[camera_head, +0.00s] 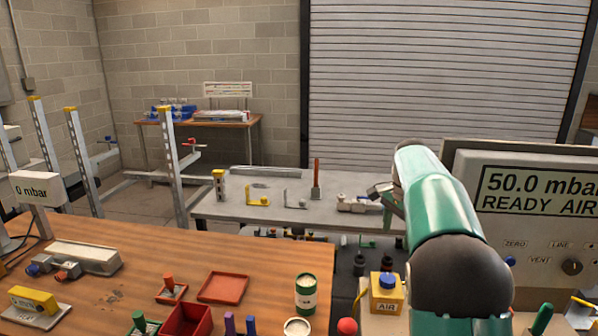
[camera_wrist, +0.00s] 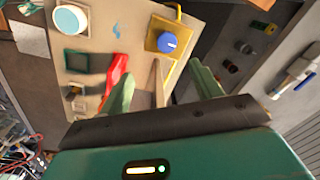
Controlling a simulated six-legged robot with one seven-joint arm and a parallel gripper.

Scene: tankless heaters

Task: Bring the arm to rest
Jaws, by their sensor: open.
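My green arm (camera_head: 435,190) reaches forward over the right side of the bench area in the head view. My gripper (camera_wrist: 163,86) shows in the wrist view as two green fingers spread apart. Nothing is seen held between them. A yellow block with a blue knob (camera_wrist: 168,41) lies beyond the fingertips, apart from them.
A gauge panel (camera_head: 530,235) reading 50.0 mbar, READY AIR, stands close right of my arm. A wooden bench (camera_head: 120,250) at left holds a red tray (camera_head: 222,287), a green tin (camera_head: 306,294) and fittings. A grey table (camera_head: 235,211) stands behind. Space above the benches is clear.

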